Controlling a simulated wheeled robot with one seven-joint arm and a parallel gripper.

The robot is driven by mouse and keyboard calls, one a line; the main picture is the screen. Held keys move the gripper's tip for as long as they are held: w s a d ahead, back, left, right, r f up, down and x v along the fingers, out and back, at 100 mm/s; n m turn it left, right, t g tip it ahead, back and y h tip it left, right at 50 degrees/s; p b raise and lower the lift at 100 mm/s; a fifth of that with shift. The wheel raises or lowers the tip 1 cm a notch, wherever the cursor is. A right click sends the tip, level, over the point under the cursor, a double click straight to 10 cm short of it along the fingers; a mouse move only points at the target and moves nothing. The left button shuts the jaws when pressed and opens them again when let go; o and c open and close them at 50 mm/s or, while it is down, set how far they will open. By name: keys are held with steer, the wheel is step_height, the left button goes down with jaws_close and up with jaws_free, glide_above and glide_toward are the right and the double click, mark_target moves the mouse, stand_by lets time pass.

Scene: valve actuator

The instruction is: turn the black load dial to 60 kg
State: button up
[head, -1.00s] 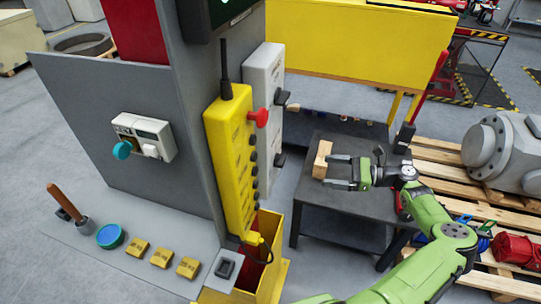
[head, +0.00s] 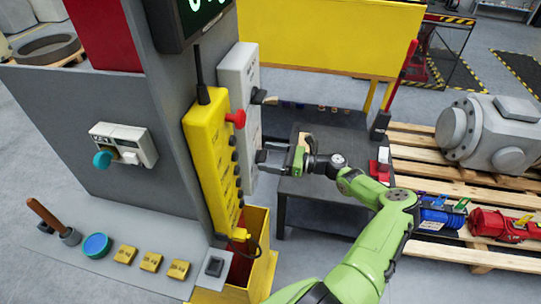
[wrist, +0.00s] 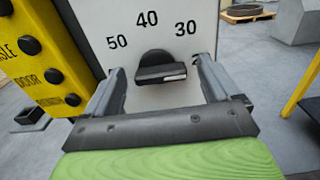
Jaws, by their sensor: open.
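The black load dial (wrist: 160,68) sits on a pale panel with a printed scale. In the wrist view 50, 40 and 30 show, and a cut-off number starting with 2 is beside the right finger. The dial's ridge lies nearly level, its lighter edge towards the right. My gripper (wrist: 158,70) is open, one finger on each side of the dial; contact cannot be told. In the head view my gripper (head: 262,158) is at the lower part of the grey box (head: 237,75), and its fingers hide the dial there. An upper black knob (head: 258,96) is on the same box.
A yellow control box (head: 212,160) with black buttons and a red knob (head: 236,118) stands just left of the grey box. A dark table (head: 320,190) is under my arm. Pallets with a grey motor housing (head: 490,130) are at the right.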

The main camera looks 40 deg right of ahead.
steer(key=c, duration=1.1)
steer(key=shift+o, duration=0.2)
steer(key=shift+n, duration=0.3)
steer(key=n+b, duration=0.2)
steer(key=n, duration=0.1)
steer(key=shift+a+n, duration=0.1)
steer(key=shift+n, duration=0.2)
steer(key=n+b, duration=0.8)
steer(key=n, duration=0.2)
steer(key=f+n+b, duration=0.1)
steer(key=n+b, duration=0.7)
steer(key=n, duration=0.3)
steer(key=n+b, duration=0.8)
steer(key=n, duration=0.2)
steer(key=shift+s+a+f+b, duration=0.2)
steer(key=shift+s+b, duration=0.05)
steer(key=shift+b, duration=0.05)
steer(key=shift+n, duration=0.4)
